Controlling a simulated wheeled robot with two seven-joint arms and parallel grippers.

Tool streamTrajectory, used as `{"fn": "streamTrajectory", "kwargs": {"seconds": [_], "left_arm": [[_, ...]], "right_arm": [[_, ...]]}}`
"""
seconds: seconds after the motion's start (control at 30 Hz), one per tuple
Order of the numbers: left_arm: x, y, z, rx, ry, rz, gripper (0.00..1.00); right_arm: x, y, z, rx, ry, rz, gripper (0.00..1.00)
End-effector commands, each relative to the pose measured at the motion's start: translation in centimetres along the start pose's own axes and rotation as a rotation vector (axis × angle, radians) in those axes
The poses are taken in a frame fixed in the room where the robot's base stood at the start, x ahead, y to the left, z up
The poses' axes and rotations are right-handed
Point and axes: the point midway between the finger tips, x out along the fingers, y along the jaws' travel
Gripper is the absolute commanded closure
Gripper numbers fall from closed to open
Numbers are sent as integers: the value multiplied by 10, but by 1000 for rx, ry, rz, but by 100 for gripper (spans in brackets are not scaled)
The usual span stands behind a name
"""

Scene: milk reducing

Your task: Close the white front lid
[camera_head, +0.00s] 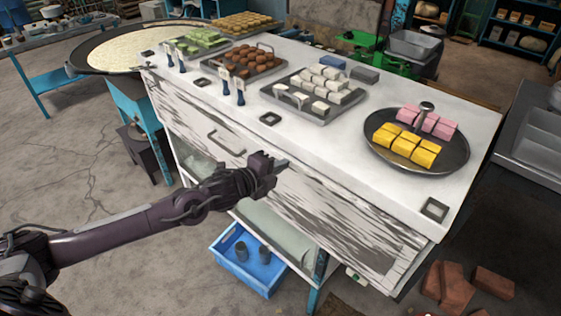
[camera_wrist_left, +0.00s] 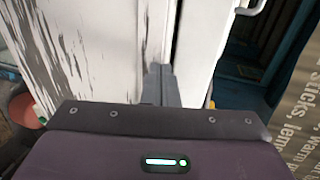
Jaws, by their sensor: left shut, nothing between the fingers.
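The white front lid (camera_head: 192,119), with peeling paint and a metal handle (camera_head: 226,143), is on the front of the white counter (camera_head: 330,150). Below it, a pale interior shows through an opening. My left gripper (camera_head: 281,164) is shut and empty at the counter's front, right of the handle. In the left wrist view, the closed fingertips (camera_wrist_left: 160,72) are close to a dark vertical gap between two white panels (camera_wrist_left: 100,45). I cannot tell whether they touch. A handle shows at the top right there. My right gripper is not in view.
Trays of small blocks and a round dark plate (camera_head: 376,157) with yellow and pink blocks stand on the counter. A blue crate (camera_head: 232,275) sits low under the front. Bricks (camera_head: 452,290) lie at the lower right. The floor at left is mostly clear.

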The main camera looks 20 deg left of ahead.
Motion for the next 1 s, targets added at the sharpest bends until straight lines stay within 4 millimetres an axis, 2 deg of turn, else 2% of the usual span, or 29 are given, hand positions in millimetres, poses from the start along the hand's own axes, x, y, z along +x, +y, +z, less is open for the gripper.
{"fn": "streamTrajectory", "kwargs": {"seconds": [0.37, 0.63, 1.0], "left_arm": [[2, 0, 0, 0, 0, 0, 100], [26, -10, 0, -2, 0, -3, 100], [25, -14, 2, -1, -2, -8, 100]], "right_arm": [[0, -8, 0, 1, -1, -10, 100], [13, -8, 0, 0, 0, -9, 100], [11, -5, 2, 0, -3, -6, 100]]}}
